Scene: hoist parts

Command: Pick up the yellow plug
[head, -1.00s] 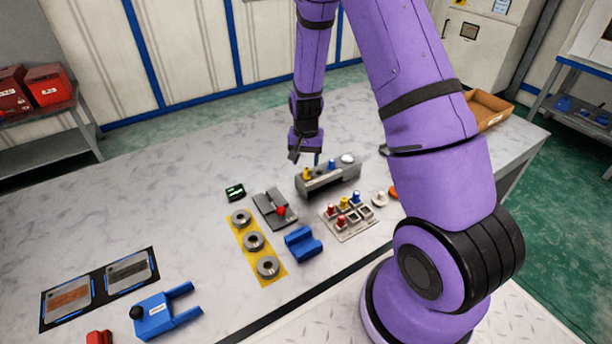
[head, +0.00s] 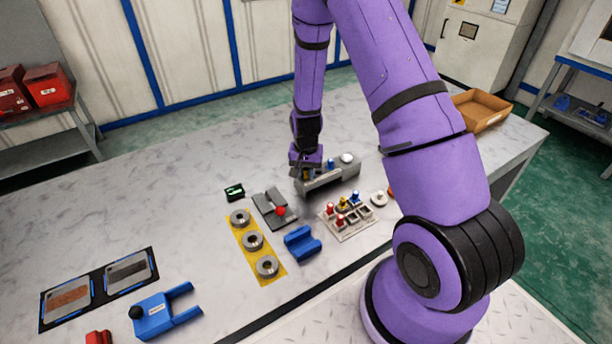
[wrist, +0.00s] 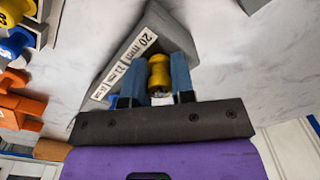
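The yellow plug (wrist: 158,75) stands at the end of the grey block marked with sizes in mm (wrist: 118,62), which also shows in the head view (head: 335,178). My gripper (wrist: 158,70) is at this end of the block, with one blue finger on each side of the plug. The fingers appear to touch the plug's sides. In the head view, my gripper (head: 307,172) hides most of the plug. The plug's lower part is hidden, and I see no lift clear of the block.
A blue plug (head: 330,164) and a white plug (head: 347,158) stand on the same block. A tray of small coloured pegs (head: 347,220) lies in front. A grey fixture with a red knob (head: 273,210) is to the left.

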